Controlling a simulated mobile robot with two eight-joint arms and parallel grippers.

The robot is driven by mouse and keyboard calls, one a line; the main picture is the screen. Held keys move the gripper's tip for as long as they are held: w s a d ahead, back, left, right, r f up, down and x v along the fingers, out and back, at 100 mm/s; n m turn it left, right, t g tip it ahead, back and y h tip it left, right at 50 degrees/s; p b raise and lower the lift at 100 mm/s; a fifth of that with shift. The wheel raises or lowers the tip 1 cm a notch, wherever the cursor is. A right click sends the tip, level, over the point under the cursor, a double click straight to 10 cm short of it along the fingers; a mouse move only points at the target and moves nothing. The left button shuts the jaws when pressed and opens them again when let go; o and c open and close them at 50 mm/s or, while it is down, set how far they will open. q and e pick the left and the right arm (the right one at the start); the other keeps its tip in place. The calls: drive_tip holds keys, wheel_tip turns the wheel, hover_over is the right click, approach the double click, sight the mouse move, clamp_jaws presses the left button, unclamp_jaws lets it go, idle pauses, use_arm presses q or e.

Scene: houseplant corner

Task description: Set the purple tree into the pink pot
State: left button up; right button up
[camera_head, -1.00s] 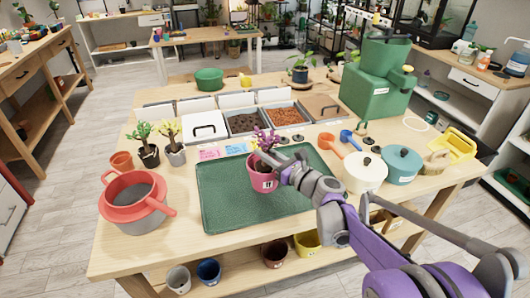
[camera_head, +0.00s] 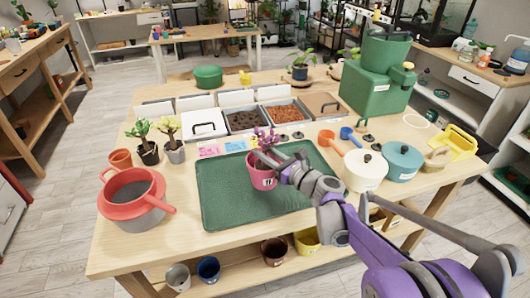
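The purple tree (camera_head: 266,137) stands upright at the mouth of the pink pot (camera_head: 262,184), its leaves showing above the rim. The pot stands on the green mat (camera_head: 225,205) near the table's middle. My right gripper (camera_head: 262,156) reaches in from the right, its fingers at the pot's rim and the tree's lower part. The fingers and leaves overlap, so I cannot tell whether they are shut on the stem. The tree's base is hidden by the pot and gripper. My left gripper is out of view.
A red-rimmed grey pot (camera_head: 137,203) stands left of the mat, with small potted plants (camera_head: 174,152) behind it. Soil bins (camera_head: 245,121) line the back. A white lidded pot (camera_head: 365,172) and a teal lidded pot (camera_head: 402,163) stand at right. The mat's front is clear.

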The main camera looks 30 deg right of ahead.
drive_tip(key=o, duration=0.3)
drive_tip(key=p+v, duration=0.1)
drive_tip(key=v, duration=0.9)
drive_tip(key=shift+s+d, duration=0.15)
drive_tip(key=shift+s, duration=0.2)
